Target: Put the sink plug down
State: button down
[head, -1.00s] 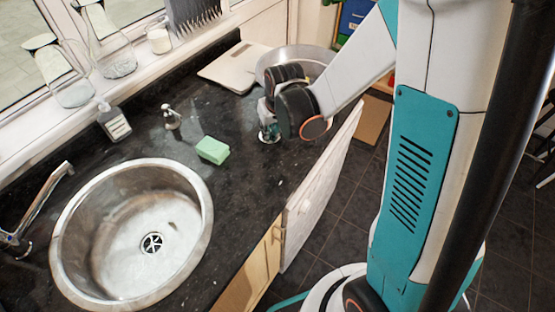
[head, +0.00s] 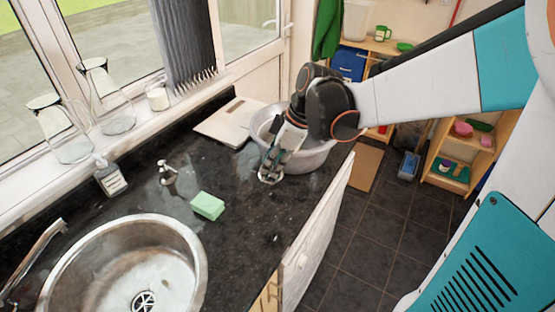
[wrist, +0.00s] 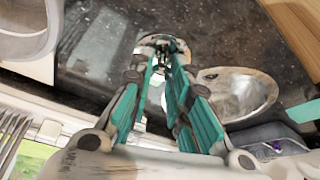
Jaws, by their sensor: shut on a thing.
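The sink plug (head: 270,179) is a small round metal disc at the tips of my gripper (head: 273,167), low over the dark granite counter beside the white basin. In the wrist view the plug (wrist: 160,43) shows as a shiny round piece at the fingertips. My gripper (wrist: 165,58) is shut on it there, with its teal fingers pointing away from the camera. I cannot tell whether the plug touches the counter. The round steel sink (head: 190,235) with its drain is at the lower left.
A green sponge (head: 208,206), a soap pump (head: 167,173) and a labelled bottle (head: 110,177) stand on the counter (head: 240,235). The white basin (head: 312,161) is close behind my gripper, beside a pale board (head: 228,120).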

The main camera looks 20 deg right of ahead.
notch_tip(320, 180, down, 17)
jog(key=b, duration=0.4)
jog(key=shift+w+r+b, duration=0.1)
jog(key=shift+r+b, duration=0.05)
jog(key=shift+b, duration=0.25)
jog(key=c, duration=1.5)
grip_release()
jog(key=p+v, duration=0.3)
jog(key=v, duration=0.9)
jog(key=shift+r+p, duration=0.1)
jog(key=shift+p, duration=0.3)
